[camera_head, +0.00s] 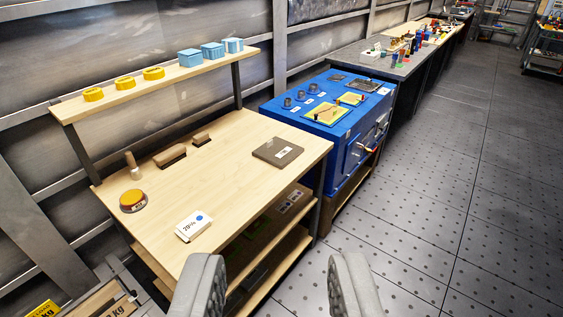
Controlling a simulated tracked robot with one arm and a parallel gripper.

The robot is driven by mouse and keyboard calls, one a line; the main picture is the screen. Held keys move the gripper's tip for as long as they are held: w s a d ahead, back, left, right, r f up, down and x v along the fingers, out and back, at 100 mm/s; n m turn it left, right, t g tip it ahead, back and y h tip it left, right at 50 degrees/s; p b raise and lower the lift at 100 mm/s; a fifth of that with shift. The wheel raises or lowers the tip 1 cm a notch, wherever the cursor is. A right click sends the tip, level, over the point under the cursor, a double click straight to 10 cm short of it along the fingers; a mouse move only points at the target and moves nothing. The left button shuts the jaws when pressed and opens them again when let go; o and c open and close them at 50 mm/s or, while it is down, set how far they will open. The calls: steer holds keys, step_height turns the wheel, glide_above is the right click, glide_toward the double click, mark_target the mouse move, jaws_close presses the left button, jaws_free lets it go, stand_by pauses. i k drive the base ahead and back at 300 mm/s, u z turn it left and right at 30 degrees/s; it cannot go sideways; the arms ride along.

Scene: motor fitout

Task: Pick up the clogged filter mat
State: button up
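A flat grey-brown square pad (278,151) with a small white label lies at the right end of the wooden bench top. It looks like the clogged filter mat, but the label is too small to read. My gripper (277,285) is at the bottom of the view with its two grey fingers wide apart. Nothing is between the fingers. It is apart from the pad, which shows farther off, above the gap between the fingers.
The wooden bench (235,130) also carries a white box (193,226), a round orange-topped tin (133,201) and brushes (170,156). A raised shelf (160,83) holds yellow rings and blue boxes. A blue cabinet (335,150) adjoins the bench. Open floor (440,230) lies right.

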mark_target(278, 152)
steer(key=z, duration=0.45)
steer(key=i, duration=0.85)
steer(key=z, duration=0.65)
steer(key=i, duration=1.25)
steer(key=u, duration=0.8)
steer(key=i, duration=1.15)
steer(key=u, duration=0.9)
